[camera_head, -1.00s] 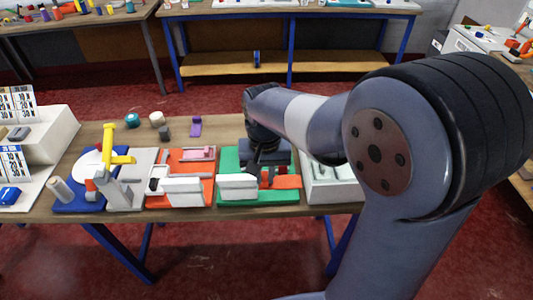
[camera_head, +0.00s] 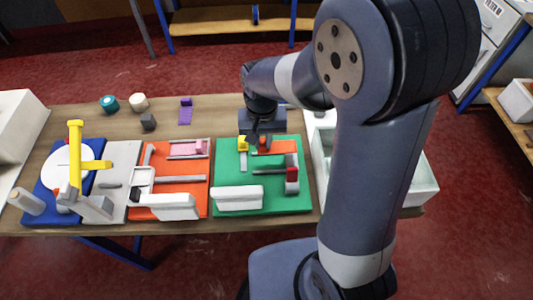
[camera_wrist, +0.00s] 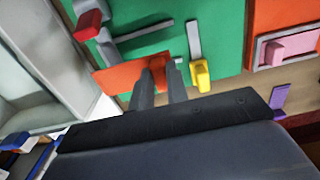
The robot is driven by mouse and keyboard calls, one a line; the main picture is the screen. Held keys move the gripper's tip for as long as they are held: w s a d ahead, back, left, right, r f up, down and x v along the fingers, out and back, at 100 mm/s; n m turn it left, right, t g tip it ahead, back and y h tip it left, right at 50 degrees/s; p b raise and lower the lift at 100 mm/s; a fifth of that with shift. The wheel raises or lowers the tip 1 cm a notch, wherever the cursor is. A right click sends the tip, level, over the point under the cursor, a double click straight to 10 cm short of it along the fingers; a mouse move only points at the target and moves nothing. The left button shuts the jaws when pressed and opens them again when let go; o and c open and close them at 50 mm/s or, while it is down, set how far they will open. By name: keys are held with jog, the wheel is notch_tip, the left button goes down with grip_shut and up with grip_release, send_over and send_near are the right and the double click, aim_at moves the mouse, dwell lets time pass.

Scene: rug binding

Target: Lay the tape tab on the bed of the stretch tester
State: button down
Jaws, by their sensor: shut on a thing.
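A flat orange piece, likely the tape tab (camera_head: 278,147), is held in my gripper (camera_head: 255,143). In the wrist view the orange piece (camera_wrist: 115,78) sticks out to the left of the closed fingers (camera_wrist: 157,75). It is over the back edge of a green-based fixture (camera_head: 228,172); whether it touches the fixture cannot be told. This fixture carries a red block (camera_head: 292,175), grey bars, a yellow block (camera_head: 243,142) and a white block (camera_head: 237,197). No label shows which fixture is the stretch tester. The fingers hide part of the orange piece.
An orange-based fixture (camera_head: 193,178) with a pink piece (camera_head: 188,148) stands to the left, then a blue-based one with a yellow arm (camera_head: 75,155). A pale open bin (camera_head: 422,178) is at the right. Small spools and a purple item (camera_head: 185,112) lie behind.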

aim_at(263, 143)
jog(key=shift+f, duration=3.4)
jog(key=shift+f, duration=0.15)
jog(key=c, duration=1.4)
grip_release()
notch_tip(263, 143, up, 12)
jog(key=shift+r, duration=0.15)
